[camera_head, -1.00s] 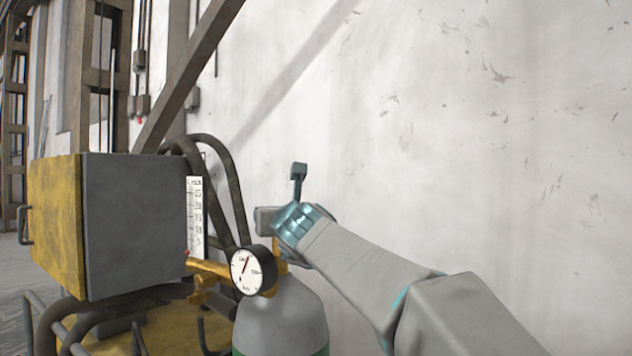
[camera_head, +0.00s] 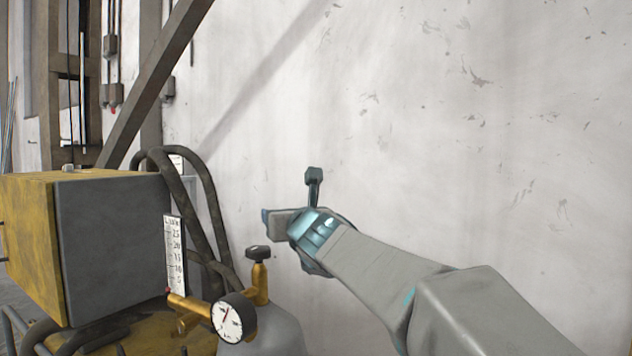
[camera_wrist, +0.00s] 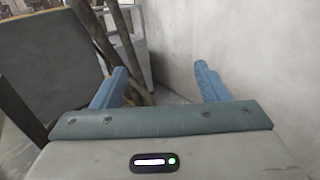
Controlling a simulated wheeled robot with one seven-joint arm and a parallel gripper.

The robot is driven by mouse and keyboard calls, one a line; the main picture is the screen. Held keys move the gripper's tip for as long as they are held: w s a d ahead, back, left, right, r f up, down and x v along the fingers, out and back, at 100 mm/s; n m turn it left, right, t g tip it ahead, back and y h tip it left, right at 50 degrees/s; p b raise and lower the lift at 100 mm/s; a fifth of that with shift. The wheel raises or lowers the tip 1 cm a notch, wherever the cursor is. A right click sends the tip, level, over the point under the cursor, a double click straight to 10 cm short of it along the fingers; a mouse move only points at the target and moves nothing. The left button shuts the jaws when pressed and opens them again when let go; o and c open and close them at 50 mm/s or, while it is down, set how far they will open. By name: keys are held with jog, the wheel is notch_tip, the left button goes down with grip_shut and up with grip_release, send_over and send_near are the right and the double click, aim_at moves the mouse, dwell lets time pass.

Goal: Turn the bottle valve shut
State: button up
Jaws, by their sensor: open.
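The bottle valve is a black knob (camera_head: 258,252) on an upright brass stem (camera_head: 260,284), at the top of the grey gas bottle (camera_head: 272,332) in the head view. A round white gauge (camera_head: 228,319) with a dark rim sits to its left on the brass fitting. My gripper (camera_head: 270,222) is above and slightly right of the knob in the picture, apart from it. In the wrist view its two blue fingers (camera_wrist: 162,85) stand wide apart with nothing between them. The valve does not show in the wrist view.
A yellow and grey box (camera_head: 115,245) with a white scale strip (camera_head: 174,256) stands to the left. Dark curved hoses (camera_head: 205,190) rise behind the valve. A pale wall (camera_head: 450,120) fills the back and right.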

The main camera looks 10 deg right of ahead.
jog(key=s+d+r+p, duration=0.1)
jog(key=d+r+p, duration=0.2)
jog(key=d+p, duration=0.2)
jog(key=shift+s+r, duration=0.15)
jog(key=shift+s, duration=0.1)
jog(key=shift+d, duration=0.1)
